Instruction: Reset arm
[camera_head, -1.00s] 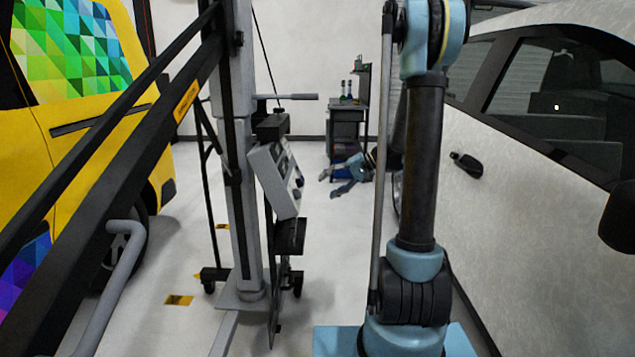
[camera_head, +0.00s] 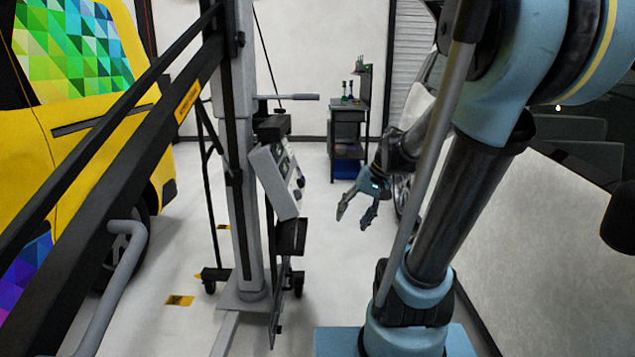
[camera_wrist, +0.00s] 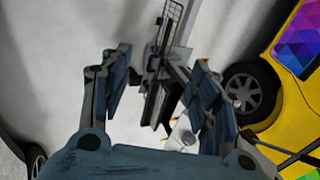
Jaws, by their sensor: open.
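My gripper (camera_head: 353,221) hangs in mid-air ahead of me in the head view, its two fingers apart and pointing down and slightly left. It is left of the white car and in front of the dark workbench. In the wrist view my gripper (camera_wrist: 158,90) shows spread blue-grey fingers with nothing held between them. My arm's thick link leans to the right in the head view and hides part of the white car.
A lifting stand (camera_head: 242,180) with a grey control box (camera_head: 274,182) stands left of my gripper. A yellow vehicle (camera_head: 100,150) is on the left, and a white car (camera_head: 520,240) is close on the right. A workbench (camera_head: 347,130) stands behind. Pale floor is clear between stand and car.

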